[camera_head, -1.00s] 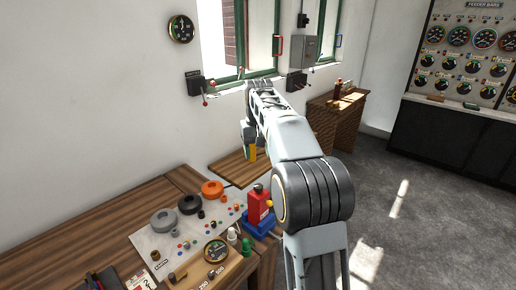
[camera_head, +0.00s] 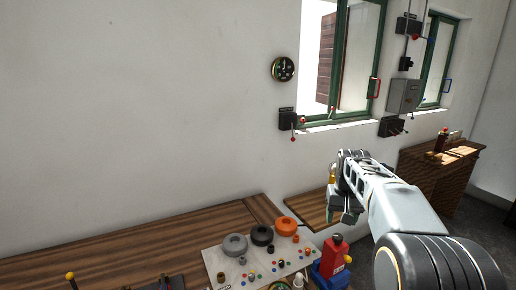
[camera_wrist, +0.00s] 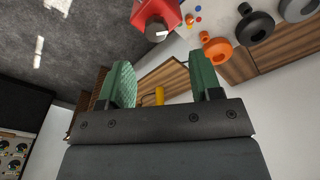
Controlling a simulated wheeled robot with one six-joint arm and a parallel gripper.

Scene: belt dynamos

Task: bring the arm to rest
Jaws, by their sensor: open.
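My arm reaches from the lower right of the head view toward the wall, with my gripper (camera_head: 343,213) above a small wooden shelf (camera_head: 305,206). In the wrist view my gripper (camera_wrist: 163,85) shows two green-padded fingers set wide apart, with nothing held between them. A yellow upright piece (camera_wrist: 159,96) appears beyond the gap between the fingers, apart from them as far as I can tell. In the head view my arm partly hides the shelf.
A wooden bench (camera_head: 150,245) holds a pale panel with grey (camera_head: 235,245), black (camera_head: 262,235) and orange (camera_head: 287,226) knobs. Wall levers (camera_head: 289,120), a grey box (camera_head: 405,95) and windows line the wall.

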